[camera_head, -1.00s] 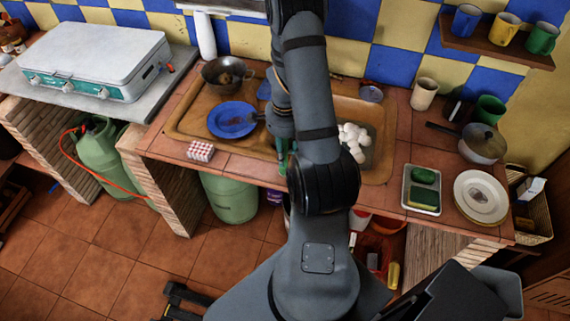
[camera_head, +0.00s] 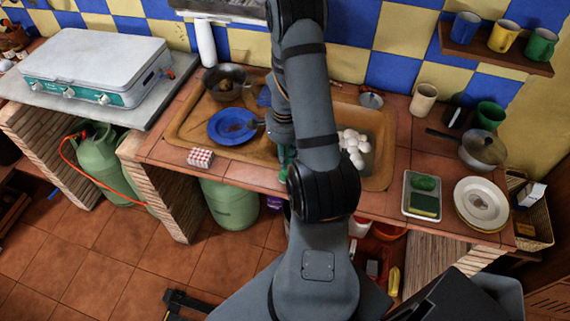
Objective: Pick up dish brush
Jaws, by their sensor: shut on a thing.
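The brown sink unit (camera_head: 185,125) holds a metal pot (camera_head: 228,82) and several white pieces (camera_head: 352,148). A checked box (camera_head: 201,157) sits at the counter's front edge. On the right are a tray (camera_head: 408,205) with green items, stacked plates (camera_head: 481,204) and a saucepan (camera_head: 483,148).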

